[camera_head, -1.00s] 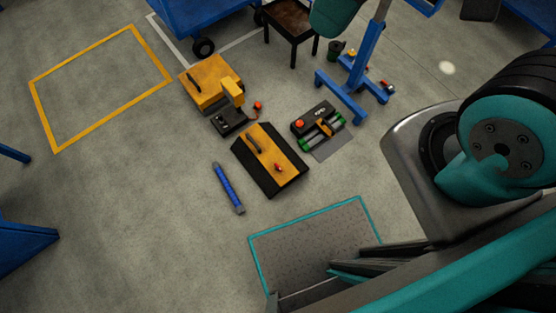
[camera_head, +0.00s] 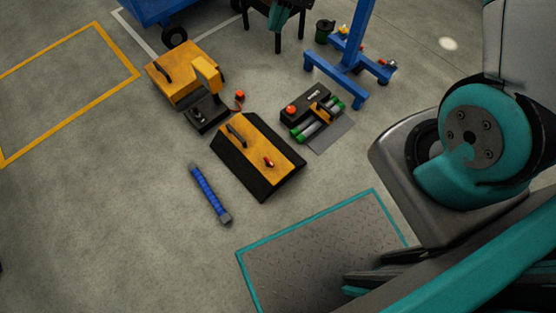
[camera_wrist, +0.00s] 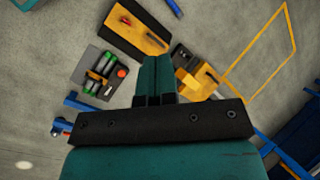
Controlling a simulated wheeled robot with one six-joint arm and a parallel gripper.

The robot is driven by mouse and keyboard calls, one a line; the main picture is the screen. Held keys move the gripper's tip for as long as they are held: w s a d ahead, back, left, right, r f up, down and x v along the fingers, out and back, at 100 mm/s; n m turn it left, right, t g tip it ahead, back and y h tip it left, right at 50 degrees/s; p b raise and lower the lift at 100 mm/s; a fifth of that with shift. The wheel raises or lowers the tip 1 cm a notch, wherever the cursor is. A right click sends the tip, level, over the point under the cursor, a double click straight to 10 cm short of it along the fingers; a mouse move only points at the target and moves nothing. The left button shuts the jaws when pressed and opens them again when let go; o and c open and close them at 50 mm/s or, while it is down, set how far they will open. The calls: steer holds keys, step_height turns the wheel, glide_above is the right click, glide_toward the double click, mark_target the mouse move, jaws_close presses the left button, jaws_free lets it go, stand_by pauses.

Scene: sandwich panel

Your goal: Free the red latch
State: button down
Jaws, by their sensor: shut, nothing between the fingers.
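The red latch (camera_head: 268,161) is a small red piece on the yellow-orange top of a black-sided panel (camera_head: 258,143), near one end, with a dark handle (camera_head: 237,134) at the other. In the wrist view the latch (camera_wrist: 127,21) shows on the panel (camera_wrist: 118,32) near the top of the picture. My gripper (camera_wrist: 156,60) has teal fingers side by side and shut, holding nothing. The fingers point toward the floor area with the panel, well apart from the latch.
A yellow box with a black unit (camera_head: 185,75), a black tray with green-ended cylinders (camera_head: 310,115) and a blue bar (camera_head: 209,192) lie around the panel. A blue stand (camera_head: 350,60) is behind. A teal-edged floor plate (camera_head: 310,245) lies in front. Bare floor is at left.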

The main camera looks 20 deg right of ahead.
mark_target(273, 164)
steer(key=d+f+m+y+b, duration=0.1)
steer(key=d+f+m+b, duration=0.2)
steer(key=f, duration=1.4)
steer(key=w+d+f+m+y+b, duration=0.1)
steer(key=d+f+m+b, duration=0.2)
steer(key=f+b, duration=0.8)
steer(key=w+d+f+m+y+b, duration=0.1)
steer(key=d+f+m+b, duration=0.3)
steer(key=f, duration=1.9)
steer(key=b, duration=0.4)
steer(key=shift+f+m+g, duration=0.4)
steer(key=shift+s, duration=0.1)
steer(key=b+x, duration=0.5)
steer(key=x, duration=0.5)
steer(key=shift+f+b, duration=0.2)
steer(key=shift+b, duration=0.15)
steer(key=a+b, duration=0.1)
steer(key=s+a, duration=0.1)
steer(key=a, duration=0.1)
steer(key=shift+r+b, duration=0.1)
steer(key=shift+b, duration=0.25)
steer(key=shift+s+a+r, duration=0.1)
steer(key=shift+a+r, duration=0.05)
steer(key=shift+a, duration=0.3)
